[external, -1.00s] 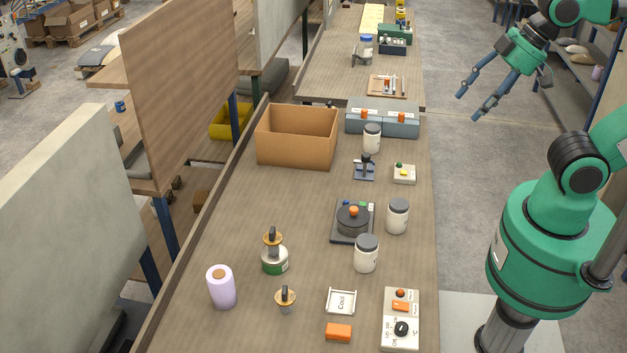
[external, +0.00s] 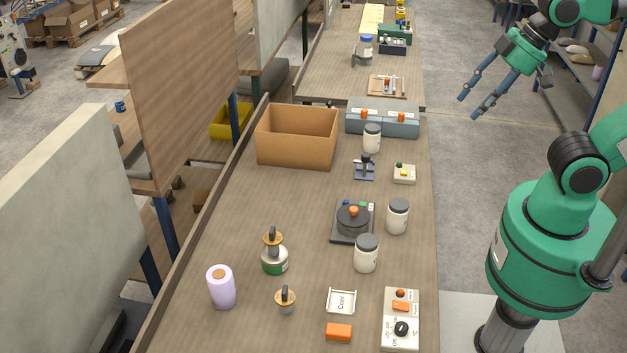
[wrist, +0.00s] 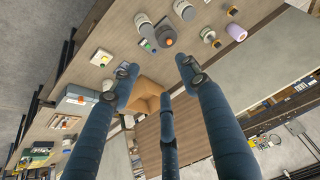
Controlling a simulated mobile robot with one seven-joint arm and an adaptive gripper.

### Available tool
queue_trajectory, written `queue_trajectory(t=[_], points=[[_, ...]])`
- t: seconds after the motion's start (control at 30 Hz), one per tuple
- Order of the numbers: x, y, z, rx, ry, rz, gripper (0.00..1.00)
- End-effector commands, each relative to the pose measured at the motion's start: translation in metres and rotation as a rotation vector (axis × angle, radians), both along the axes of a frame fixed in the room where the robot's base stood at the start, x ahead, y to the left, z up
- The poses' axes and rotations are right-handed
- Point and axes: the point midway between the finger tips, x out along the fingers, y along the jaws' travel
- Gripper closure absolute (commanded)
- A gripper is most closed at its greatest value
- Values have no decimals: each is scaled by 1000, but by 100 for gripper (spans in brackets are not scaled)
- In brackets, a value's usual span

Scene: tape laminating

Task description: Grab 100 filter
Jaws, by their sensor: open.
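No label reading 100 is legible, so I cannot tell which object is the 100 filter. White jars with dark lids stand upright on the workbench (external: 310,205): a near jar (external: 366,256), a middle jar (external: 397,218) and a far jar (external: 372,141). A brass-topped knob tool (external: 272,237) sits on a green-and-white container (external: 275,262), and a similar small knob tool (external: 285,298) stands nearer. My gripper (external: 467,107) is open and empty, raised to the right of the bench. In the wrist view its blue fingers (wrist: 157,82) are spread, with nothing between them.
A dark round device (external: 353,220) stands mid-bench. An open cardboard box (external: 297,150) and blue-grey boxes (external: 383,122) are at the back. A lilac roll (external: 221,288), white tray (external: 341,301), orange block (external: 338,332) and control panel (external: 401,335) are in front. The bench's left middle is clear.

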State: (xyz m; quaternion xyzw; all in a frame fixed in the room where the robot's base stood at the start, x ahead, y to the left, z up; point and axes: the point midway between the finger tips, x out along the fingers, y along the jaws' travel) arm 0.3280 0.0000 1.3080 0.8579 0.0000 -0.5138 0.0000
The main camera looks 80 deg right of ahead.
Motion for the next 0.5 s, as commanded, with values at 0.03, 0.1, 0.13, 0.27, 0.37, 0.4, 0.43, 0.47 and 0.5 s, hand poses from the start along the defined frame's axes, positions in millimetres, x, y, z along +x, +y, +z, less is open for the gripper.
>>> queue_trajectory(t=[0.03, 0.1, 0.13, 0.27, 0.37, 0.4, 0.43, 0.47, 0.5], points=[[0, 0, 0, 0, 0, 0, 55], [2, 0, 1, 0, 1, 2, 55], [3, 1, 2, -1, 2, 3, 55], [11, 3, 5, -1, 12, 13, 55], [24, 6, 10, -3, 25, 25, 55], [30, 8, 12, -4, 31, 32, 55], [35, 10, 13, -4, 37, 37, 55], [41, 12, 15, -5, 42, 44, 55], [48, 14, 17, -6, 50, 52, 55]])
